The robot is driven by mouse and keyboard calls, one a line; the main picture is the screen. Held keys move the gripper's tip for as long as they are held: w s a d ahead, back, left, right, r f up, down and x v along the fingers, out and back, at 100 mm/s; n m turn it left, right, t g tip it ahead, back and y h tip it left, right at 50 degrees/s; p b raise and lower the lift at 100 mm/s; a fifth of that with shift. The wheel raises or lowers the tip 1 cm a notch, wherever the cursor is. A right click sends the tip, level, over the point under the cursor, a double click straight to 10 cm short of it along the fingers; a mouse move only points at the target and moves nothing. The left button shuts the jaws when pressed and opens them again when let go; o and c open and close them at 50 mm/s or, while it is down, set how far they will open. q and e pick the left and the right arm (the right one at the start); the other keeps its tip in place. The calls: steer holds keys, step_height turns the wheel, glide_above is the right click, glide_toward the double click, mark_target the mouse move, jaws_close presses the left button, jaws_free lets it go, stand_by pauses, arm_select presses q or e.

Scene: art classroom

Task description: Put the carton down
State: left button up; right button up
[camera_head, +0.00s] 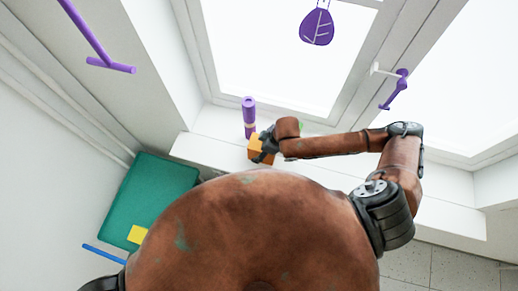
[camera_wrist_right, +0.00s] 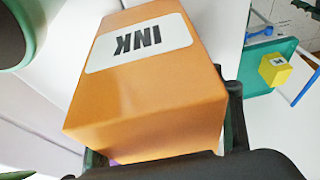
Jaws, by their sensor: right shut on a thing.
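The carton is an orange box with a white label reading INK; it shows at the window sill in the head view (camera_head: 254,149) and fills the middle of the right wrist view (camera_wrist_right: 150,90). My right gripper (camera_head: 266,147) is shut on the carton, with dark fingers at its lower end in the wrist view. The white sill (camera_head: 205,151) runs below the window. I cannot tell whether the carton touches the sill or hangs just above it. My left gripper is not in view.
A purple cylinder (camera_head: 249,112) stands just behind the carton. A teal surface (camera_head: 160,190) with a yellow box (camera_head: 137,234) is at the lower left; both also show in the wrist view. The sill left of the carton looks clear.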

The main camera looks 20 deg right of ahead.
steer(key=o, duration=1.8)
steer(key=shift+r, duration=0.1)
